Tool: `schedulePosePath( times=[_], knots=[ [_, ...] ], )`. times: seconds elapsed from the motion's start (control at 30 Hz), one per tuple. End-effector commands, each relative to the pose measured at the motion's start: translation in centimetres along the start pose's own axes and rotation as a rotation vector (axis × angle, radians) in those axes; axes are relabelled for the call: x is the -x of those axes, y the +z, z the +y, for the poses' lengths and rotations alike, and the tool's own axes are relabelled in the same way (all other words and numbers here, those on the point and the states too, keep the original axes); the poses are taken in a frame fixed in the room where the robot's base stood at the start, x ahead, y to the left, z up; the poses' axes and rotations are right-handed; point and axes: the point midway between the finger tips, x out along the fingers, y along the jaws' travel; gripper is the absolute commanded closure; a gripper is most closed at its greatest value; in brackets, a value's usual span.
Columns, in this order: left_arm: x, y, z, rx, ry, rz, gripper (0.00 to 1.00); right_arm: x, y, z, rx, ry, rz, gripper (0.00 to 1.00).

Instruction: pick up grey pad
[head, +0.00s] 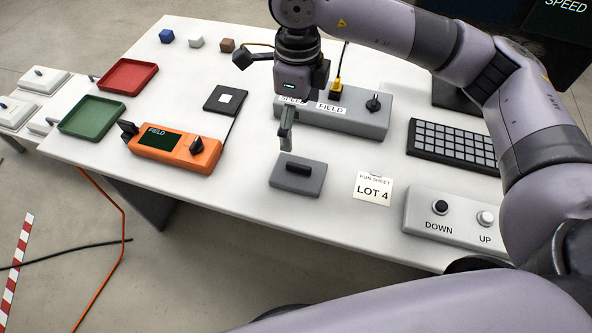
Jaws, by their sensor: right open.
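The grey pad (305,187) lies flat on the white table near its front edge, with a dark raised block (299,169) on its top. My right gripper (286,135) hangs just above and behind the pad, fingers pointing down. It is open, and nothing shows between its fingers. A gap shows between the fingertips and the block; the exact height is hard to judge. My left gripper is not in view.
A grey FIELD box (350,120) with a knob stands behind the gripper. An orange FIELD unit (172,150) is to the left. The LOT 4 sheet (373,188), DOWN/UP button box (455,216) and keyboard (452,146) are to the right.

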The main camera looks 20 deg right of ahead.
Motion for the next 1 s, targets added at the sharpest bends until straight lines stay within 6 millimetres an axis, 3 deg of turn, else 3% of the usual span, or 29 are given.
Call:
schedulePosePath(
  times=[0.5,0.77,1.0],
  knots=[
    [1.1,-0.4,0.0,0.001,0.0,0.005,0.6,-10.1,-0.1,0.1,0.0,0.003,0.002,0.02],
    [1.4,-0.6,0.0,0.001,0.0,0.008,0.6,-12.0,-0.1,0.0,0.001,0.002,0.001,0.02],
    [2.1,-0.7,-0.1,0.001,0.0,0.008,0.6,-15.5,-0.2,-0.2,0.001,0.003,0.002,0.02]
  ],
)
